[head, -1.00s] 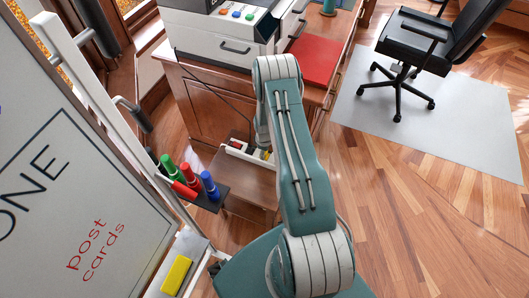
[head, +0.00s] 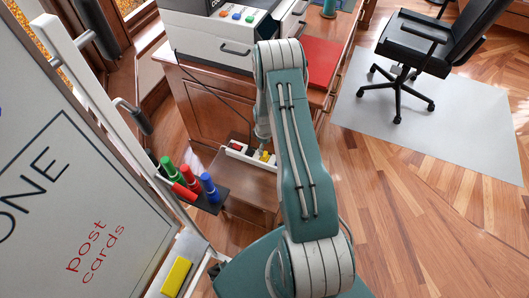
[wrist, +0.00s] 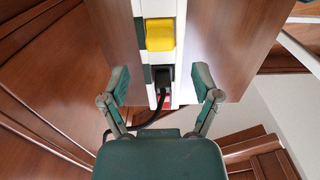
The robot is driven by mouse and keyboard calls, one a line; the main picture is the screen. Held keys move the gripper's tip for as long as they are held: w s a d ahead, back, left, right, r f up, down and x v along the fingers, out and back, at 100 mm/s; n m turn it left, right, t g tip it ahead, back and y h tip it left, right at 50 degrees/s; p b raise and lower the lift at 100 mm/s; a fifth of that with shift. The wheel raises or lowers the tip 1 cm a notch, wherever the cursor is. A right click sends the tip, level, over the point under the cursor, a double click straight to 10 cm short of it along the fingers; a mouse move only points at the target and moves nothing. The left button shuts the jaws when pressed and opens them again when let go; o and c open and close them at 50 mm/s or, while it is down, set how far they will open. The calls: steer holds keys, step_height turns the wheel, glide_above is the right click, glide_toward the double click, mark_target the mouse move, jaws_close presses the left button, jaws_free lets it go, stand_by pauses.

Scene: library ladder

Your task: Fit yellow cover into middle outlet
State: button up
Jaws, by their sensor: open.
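The yellow cover (wrist: 160,34) sits on the white power strip (wrist: 181,45), and it also shows in the head view (head: 264,157). A black plug (wrist: 163,74) with a black cable is in the strip beside the cover, on the side nearer the red switch (wrist: 167,101). I cannot tell whether the cover is fully pressed in. My gripper (wrist: 160,77) is open and empty. In the wrist view its fingers stand wide on either side of the strip near the plug, apart from the cover. In the head view my arm hides the gripper.
The strip lies on a low brown wooden surface (head: 245,179) beside the desk (head: 213,108). A marker tray (head: 212,202) and whiteboard (head: 75,190) stand at left, with a yellow eraser (head: 176,276) on a ledge. Open floor lies at right, near the office chair (head: 425,50).

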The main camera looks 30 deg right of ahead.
step_height(320, 180, up, 6)
step_height(320, 180, up, 14)
steer(key=m+t, duration=0.1)
glide_above(265, 153)
steer(key=w+a, duration=0.1)
steer(key=a, duration=0.3)
steer(key=s+a+r+m+t, duration=0.1)
steer(key=s+a+r, duration=0.15)
steer(key=r, duration=0.45)
steer(key=s+a+r+m+t, duration=0.1)
steer(key=a+r, duration=0.3)
steer(key=r, duration=0.3)
steer(key=s+a+r+m+t, duration=0.1)
steer(key=s+a+r, duration=0.4)
steer(key=s, duration=0.5)
steer(key=s+a+r+m+t, duration=0.1)
steer(key=s+a+r+m, duration=0.1)
steer(key=s+a+r, duration=0.3)
steer(key=shift+s+r+m+t, duration=0.35)
steer(key=shift+s+r, duration=1.7)
steer(key=shift+s, duration=0.75)
